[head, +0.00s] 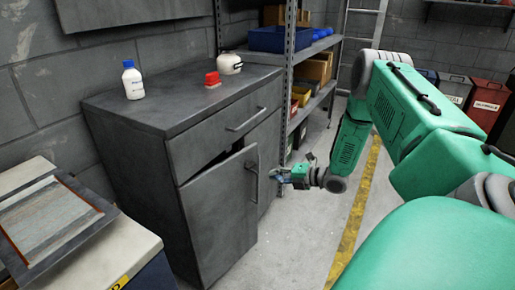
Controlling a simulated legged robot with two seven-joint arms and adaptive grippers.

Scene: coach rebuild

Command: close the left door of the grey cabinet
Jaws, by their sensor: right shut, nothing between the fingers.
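The grey cabinet (130,121) stands against the wall at the left middle. Its left door (220,215) is ajar. The door's right edge stands out from the front, and a dark gap shows above it under the drawer. The door has an upright bar handle (253,172) near its right edge. My right gripper (277,175) is just right of this handle, shut and empty, with its fingers pointing left. I cannot tell whether it touches the handle or door. The cabinet's right door (269,150) is partly hidden behind the left one. My left gripper is not in view.
A drawer (220,132) sits above the doors. A white bottle (132,81), a red brush-like item (212,80) and a cream container (229,63) stand on top. A shelf rack (289,60) is right of the cabinet. A table (140,245) is front left. The floor ahead is clear.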

